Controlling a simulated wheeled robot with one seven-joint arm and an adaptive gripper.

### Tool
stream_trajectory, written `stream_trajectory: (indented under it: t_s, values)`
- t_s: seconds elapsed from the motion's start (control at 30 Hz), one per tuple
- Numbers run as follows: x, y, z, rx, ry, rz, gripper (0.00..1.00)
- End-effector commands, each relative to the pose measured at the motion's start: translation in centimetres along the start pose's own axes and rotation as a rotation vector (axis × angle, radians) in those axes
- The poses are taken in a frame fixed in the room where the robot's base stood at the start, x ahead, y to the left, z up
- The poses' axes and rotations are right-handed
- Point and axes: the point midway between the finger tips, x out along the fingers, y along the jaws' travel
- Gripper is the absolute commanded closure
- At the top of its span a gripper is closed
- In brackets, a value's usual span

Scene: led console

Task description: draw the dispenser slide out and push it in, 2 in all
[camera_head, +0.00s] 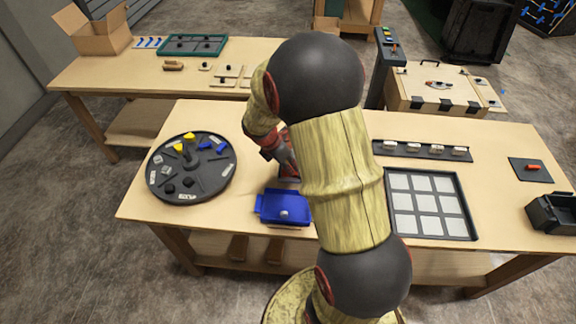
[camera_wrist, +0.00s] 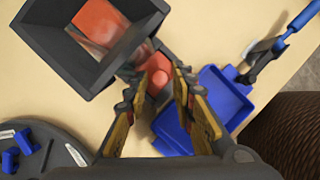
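The dispenser shows in the wrist view as a dark square hopper (camera_wrist: 65,45) with red-orange blocks (camera_wrist: 100,24) inside. A red slide part with a rounded knob (camera_wrist: 158,78) comes out below it. My gripper (camera_wrist: 165,70) has one finger on each side of this red part. The fingers are apart, but I cannot tell whether they press on it. A blue tray (camera_wrist: 225,95) lies just beyond and to the right. In the head view my arm hides most of the dispenser; a red piece (camera_head: 290,172) shows beside my gripper (camera_head: 283,160), behind the blue tray (camera_head: 270,209).
A round dark turntable (camera_head: 163,176) with small pieces stands left of the dispenser. A gridded panel (camera_head: 398,222), a strip of pale pieces (camera_head: 385,150) and a dark bin (camera_head: 550,213) lie to the right. Bare tabletop (camera_head: 500,180) shows among them.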

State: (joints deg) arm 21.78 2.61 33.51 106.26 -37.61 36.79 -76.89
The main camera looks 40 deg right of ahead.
Motion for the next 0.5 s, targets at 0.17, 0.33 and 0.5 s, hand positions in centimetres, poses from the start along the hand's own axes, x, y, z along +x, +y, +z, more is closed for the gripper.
stream_trajectory:
  t_s: [0.17,0.33,0.5]
  values:
    - [0.0,0.02,0.01,0.0,0.0,0.0,0.75]
    - [0.0,0.02,0.0,0.0,0.0,0.0,0.82]
    - [-0.01,0.02,-0.01,0.0,0.0,0.0,0.92]
